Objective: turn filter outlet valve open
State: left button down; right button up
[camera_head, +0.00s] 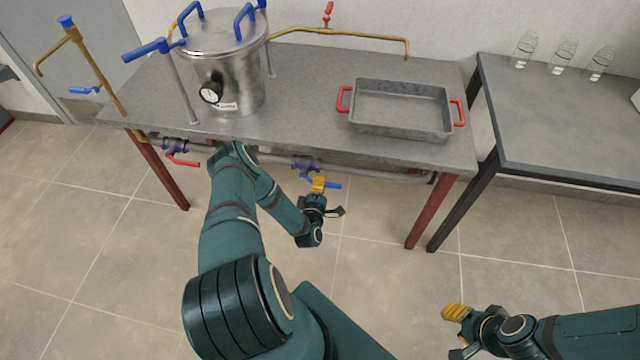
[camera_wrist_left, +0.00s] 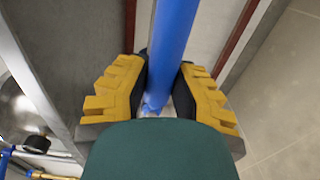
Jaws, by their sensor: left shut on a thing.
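A dark blue valve body (camera_head: 306,163) sits on the grey pipe under the table's front edge. Its blue lever (camera_head: 333,185) points right in the head view. My left gripper (camera_head: 318,184) is shut on this lever. In the left wrist view the blue lever (camera_wrist_left: 173,45) runs between the two yellow-padded fingers. The gripper and lever hide part of the valve. My right gripper (camera_head: 455,312) is low at the right, away from the table, with yellow pads showing; its opening is unclear.
A second valve (camera_head: 175,147) with a red lever (camera_head: 183,161) is on the pipe to the left. A steel vessel with a gauge (camera_head: 226,75) and a grey tray (camera_head: 400,130) stand on the table. Glass bottles (camera_head: 562,57) stand on the right table. The floor in front is clear.

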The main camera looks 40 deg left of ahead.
pick_arm(q)
jog(key=shift+w+r, duration=0.15)
jog(key=shift+r, duration=0.1)
jog(key=c, duration=0.8)
grip_release()
jog(key=shift+o, duration=0.2)
jog(key=shift+f, duration=0.15)
jog(key=shift+s+d, duration=0.1)
jog(key=shift+s, duration=0.2)
jog(key=v, duration=1.1)
jog(key=shift+s+d, duration=0.2)
jog(key=shift+d, duration=0.05)
